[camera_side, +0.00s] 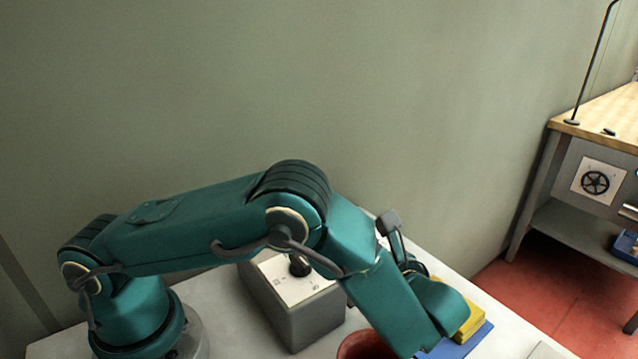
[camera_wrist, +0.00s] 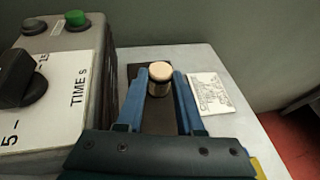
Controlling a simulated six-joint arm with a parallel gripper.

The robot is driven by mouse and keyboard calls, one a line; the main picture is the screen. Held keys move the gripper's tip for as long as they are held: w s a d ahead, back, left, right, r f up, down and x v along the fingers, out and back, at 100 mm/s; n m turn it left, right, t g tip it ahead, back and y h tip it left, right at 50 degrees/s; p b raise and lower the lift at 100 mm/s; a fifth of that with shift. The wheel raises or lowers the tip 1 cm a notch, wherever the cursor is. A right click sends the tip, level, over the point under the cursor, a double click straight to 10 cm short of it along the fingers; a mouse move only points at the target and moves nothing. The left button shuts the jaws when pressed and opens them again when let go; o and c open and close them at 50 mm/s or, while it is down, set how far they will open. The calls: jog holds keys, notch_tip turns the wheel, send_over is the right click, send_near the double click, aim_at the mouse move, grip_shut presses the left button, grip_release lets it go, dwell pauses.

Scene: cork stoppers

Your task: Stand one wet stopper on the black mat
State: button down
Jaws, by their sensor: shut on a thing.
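A cork stopper (camera_wrist: 159,88) with a pale tan top and a darker lower part stands upright between the blue fingers of my gripper (camera_wrist: 160,73) in the wrist view. My gripper is shut on it. The black mat (camera_wrist: 159,120) lies under and around the stopper in that view. I cannot tell whether the stopper's base touches the mat or is held just above it. In the side view my arm hides the fingers, the stopper and the mat.
A grey timer box (camera_side: 305,318) with a black knob stands close left of my gripper in the wrist view (camera_wrist: 100,70). A white printed card (camera_wrist: 209,93) lies right of the mat. A red bowl-like thing (camera_side: 362,347) and yellow (camera_side: 470,320) and blue (camera_side: 475,340) items are partly hidden by my arm.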

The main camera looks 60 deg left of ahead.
jog(key=shift+f, duration=0.9)
jog(key=shift+f, duration=0.1)
jog(key=c, duration=0.5)
grip_release()
jog(key=shift+c, duration=0.2)
